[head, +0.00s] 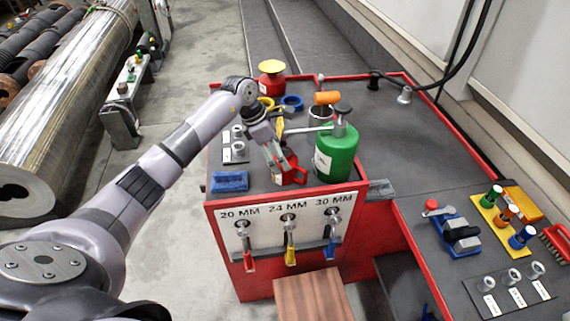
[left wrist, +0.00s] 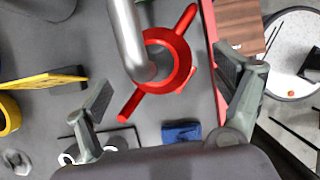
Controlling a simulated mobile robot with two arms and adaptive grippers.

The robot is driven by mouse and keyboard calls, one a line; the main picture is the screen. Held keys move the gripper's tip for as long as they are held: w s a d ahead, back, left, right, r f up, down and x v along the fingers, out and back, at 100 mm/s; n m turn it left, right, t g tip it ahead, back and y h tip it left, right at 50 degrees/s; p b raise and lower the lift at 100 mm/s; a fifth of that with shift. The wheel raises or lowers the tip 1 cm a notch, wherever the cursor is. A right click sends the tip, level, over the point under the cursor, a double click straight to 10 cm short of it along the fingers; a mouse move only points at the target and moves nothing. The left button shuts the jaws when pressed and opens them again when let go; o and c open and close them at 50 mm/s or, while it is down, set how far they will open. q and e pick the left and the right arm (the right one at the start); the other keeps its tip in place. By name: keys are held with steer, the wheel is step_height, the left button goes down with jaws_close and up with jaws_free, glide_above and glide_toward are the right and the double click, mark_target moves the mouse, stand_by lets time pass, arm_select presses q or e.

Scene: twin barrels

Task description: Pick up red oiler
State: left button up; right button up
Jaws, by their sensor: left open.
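A red item (head: 293,174) stands near the front edge of the red-rimmed bench, partly hidden by my gripper. In the left wrist view, it shows as a round red ring (left wrist: 182,52) with two red arms, and a silver tube (left wrist: 125,35) crosses it. A red can (head: 272,84) with a yellow top stands at the back left. I cannot tell for certain which is the red oiler. My left gripper (head: 280,163) is open above the red item, its fingers (left wrist: 165,92) apart on either side with nothing held. My right gripper is not in view.
A green can (head: 337,155) with a long silver spout stands close right of my gripper. A blue block (head: 230,181) lies to the left. Yellow and blue rings (head: 292,102) lie behind. The bench's middle right is clear.

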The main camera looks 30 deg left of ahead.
mark_target(287, 178)
arm_select(q)
steer(key=p+x, duration=0.2)
steer(key=x, duration=0.3)
steer(key=shift+d+f, duration=0.1)
steer(key=shift+f, duration=0.15)
steer(key=shift+c, duration=0.4)
steer(key=shift+w+r, duration=0.1)
steer(key=c, duration=1.4)
